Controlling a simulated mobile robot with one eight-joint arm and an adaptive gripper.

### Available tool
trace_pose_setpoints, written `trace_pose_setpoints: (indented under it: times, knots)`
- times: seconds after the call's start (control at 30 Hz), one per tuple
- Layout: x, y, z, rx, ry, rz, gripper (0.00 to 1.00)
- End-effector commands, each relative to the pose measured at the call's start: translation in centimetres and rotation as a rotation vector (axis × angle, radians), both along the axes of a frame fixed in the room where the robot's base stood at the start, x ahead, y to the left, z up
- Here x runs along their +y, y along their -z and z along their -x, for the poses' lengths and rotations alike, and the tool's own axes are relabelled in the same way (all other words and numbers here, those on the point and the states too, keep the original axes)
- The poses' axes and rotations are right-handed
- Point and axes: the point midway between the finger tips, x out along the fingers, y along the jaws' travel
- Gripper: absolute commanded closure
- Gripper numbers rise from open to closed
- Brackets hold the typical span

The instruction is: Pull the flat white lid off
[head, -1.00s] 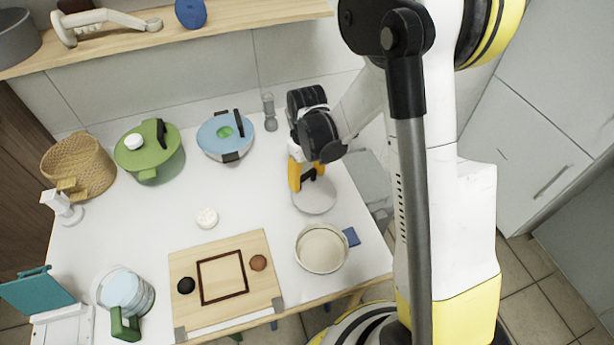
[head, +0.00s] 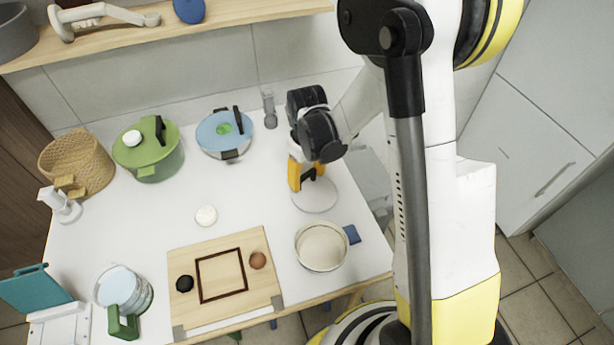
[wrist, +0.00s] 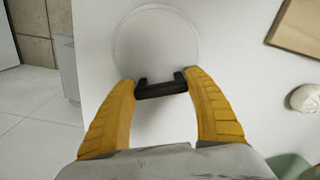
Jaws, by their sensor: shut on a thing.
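The flat white lid (head: 316,198) is a pale disc beyond the pale round pot (head: 322,247) on the white table. In the wrist view the lid (wrist: 155,38) shows as a faint ring with a dark handle (wrist: 161,90) near its edge. My gripper (head: 307,176) is shut on that handle, with a yellow finger at each end of it in the wrist view (wrist: 158,80). The lid is apart from the pot in the head view. I cannot tell whether it touches the tabletop. Part of it is hidden by my fingers.
A blue-lidded pot (head: 211,146) and a grey shaker (head: 269,108) stand left of my gripper. A green pot (head: 150,165) and a wicker basket (head: 90,163) are farther left. A wooden board (head: 256,284) lies in front. The table's middle is mostly clear.

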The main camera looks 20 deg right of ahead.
Motion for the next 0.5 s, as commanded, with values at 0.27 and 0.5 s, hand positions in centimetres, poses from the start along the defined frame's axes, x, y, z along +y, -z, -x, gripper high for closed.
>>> trace_pose_setpoints:
  times: [0.27, 0.5]
  knots:
    - [0.0, 0.2, 0.0, 0.0, 0.0, 0.0, 0.13]
    - [0.0, 0.11, 0.0, 0.0, 0.0, 0.0, 0.13]
